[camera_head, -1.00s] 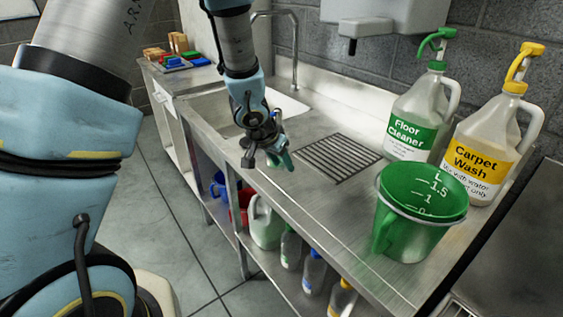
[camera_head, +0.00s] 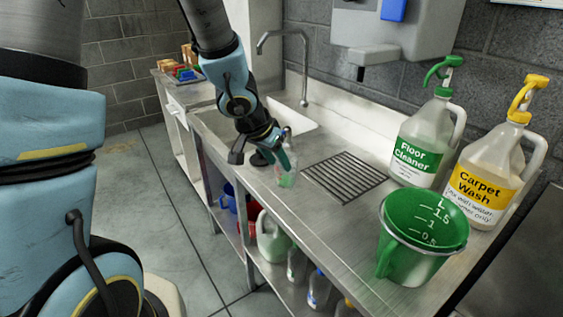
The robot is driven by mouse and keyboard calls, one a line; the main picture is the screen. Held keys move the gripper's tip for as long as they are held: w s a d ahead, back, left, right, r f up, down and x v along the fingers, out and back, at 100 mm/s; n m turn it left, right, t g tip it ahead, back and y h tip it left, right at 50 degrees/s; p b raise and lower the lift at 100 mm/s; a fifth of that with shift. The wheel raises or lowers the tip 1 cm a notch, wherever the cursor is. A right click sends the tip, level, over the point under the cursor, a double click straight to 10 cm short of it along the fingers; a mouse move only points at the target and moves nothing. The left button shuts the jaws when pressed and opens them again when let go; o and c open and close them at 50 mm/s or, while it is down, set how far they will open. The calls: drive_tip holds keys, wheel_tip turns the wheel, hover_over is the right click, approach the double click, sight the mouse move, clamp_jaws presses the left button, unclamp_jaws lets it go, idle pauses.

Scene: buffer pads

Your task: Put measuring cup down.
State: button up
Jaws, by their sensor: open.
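A green measuring cup (camera_head: 428,222) with white litre marks stands on the metal counter (camera_head: 345,228) at the right, in front of the two cleaner jugs. Its handle faces the front left. My gripper (camera_head: 264,160) is open, over the counter's front edge near the sink, well to the left of the cup and apart from it. A small clear bottle with green on it (camera_head: 286,178) shows right beside or behind the gripper's fingers; I cannot tell whether they touch.
A Floor Cleaner jug (camera_head: 415,155) and a Carpet Wash jug (camera_head: 483,183) stand behind the cup. A drain grate (camera_head: 345,177) lies between gripper and cup. The faucet (camera_head: 304,70) rises behind the sink. Bottles and containers fill the shelf below (camera_head: 272,238).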

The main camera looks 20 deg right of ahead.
drive_tip(key=shift+s+a+r, duration=0.1)
drive_tip(key=shift+r, duration=0.15)
drive_tip(key=w+a+r+n+t+y, duration=0.1)
drive_tip(key=w+a+n, duration=0.15)
drive_tip(key=a, duration=0.35)
drive_tip(key=w+a+r+n+y, duration=0.1)
drive_tip(key=w+a+y, duration=0.15)
drive_tip(key=a, duration=0.35)
drive_tip(key=s+a+r+n+g, duration=0.1)
drive_tip(key=s+a+n, duration=0.2)
drive_tip(key=a, duration=0.6)
drive_tip(key=s+a+r+n+g+y, duration=0.1)
drive_tip(key=s+a+n, duration=0.2)
drive_tip(key=a, duration=0.6)
drive_tip(key=shift+s+n, duration=0.2)
drive_tip(key=shift+n, duration=0.55)
drive_tip(key=shift+r+y, duration=0.1)
drive_tip(key=shift+y, duration=0.15)
